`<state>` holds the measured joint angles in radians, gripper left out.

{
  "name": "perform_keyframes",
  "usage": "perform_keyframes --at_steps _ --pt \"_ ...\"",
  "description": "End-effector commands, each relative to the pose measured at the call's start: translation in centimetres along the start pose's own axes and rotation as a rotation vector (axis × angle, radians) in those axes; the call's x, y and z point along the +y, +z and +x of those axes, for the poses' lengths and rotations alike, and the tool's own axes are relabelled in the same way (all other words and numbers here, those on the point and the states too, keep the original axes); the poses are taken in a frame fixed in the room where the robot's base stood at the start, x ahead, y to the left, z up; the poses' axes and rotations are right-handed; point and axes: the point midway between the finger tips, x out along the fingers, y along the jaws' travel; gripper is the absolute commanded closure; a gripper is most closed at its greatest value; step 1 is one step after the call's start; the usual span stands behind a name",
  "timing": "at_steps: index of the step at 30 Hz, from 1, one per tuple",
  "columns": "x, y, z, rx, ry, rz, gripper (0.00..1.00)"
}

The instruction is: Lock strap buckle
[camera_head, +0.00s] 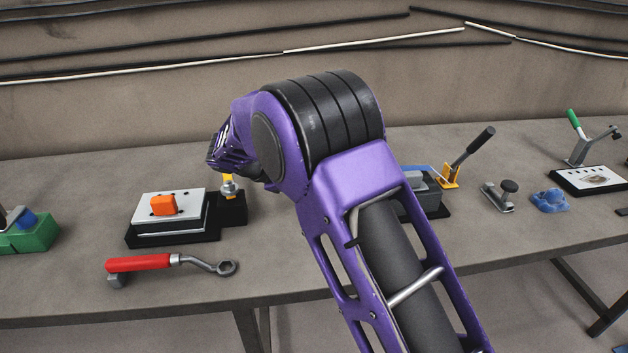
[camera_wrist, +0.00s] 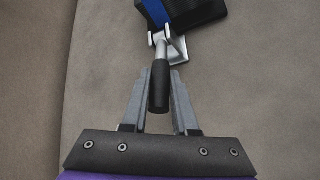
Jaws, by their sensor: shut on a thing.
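In the wrist view my gripper (camera_wrist: 159,80) is shut on the black handle (camera_wrist: 159,92) of the strap buckle, one grey finger on each side. The handle's metal shaft leads up to a silver bracket (camera_wrist: 178,50). Beyond it a blue strap (camera_wrist: 157,12) lies against a dark block (camera_wrist: 198,12), cut off by the top edge. In the head view my arm hides the buckle's handle and my fingers. A block with a blue piece (camera_head: 417,168) partly shows behind the arm; I cannot tell for sure whether it is the same one.
On the grey table (camera_head: 80,285) a white-topped device with an orange block (camera_head: 163,204) and a red-handled wrench (camera_head: 140,263) lie left of my arm. A green block (camera_head: 30,236) is at far left. A lever on a yellow base (camera_head: 448,176) and small clamps stand to the right.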

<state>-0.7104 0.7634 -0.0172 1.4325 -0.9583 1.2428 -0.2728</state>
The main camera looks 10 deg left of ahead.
Motion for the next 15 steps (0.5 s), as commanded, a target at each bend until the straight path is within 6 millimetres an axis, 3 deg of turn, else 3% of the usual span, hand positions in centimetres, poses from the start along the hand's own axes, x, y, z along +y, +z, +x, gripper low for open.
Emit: perform_keyframes --at_steps 15 --pt "-0.67 -0.88 0.6 -0.126 0.074 -0.041 1.0"
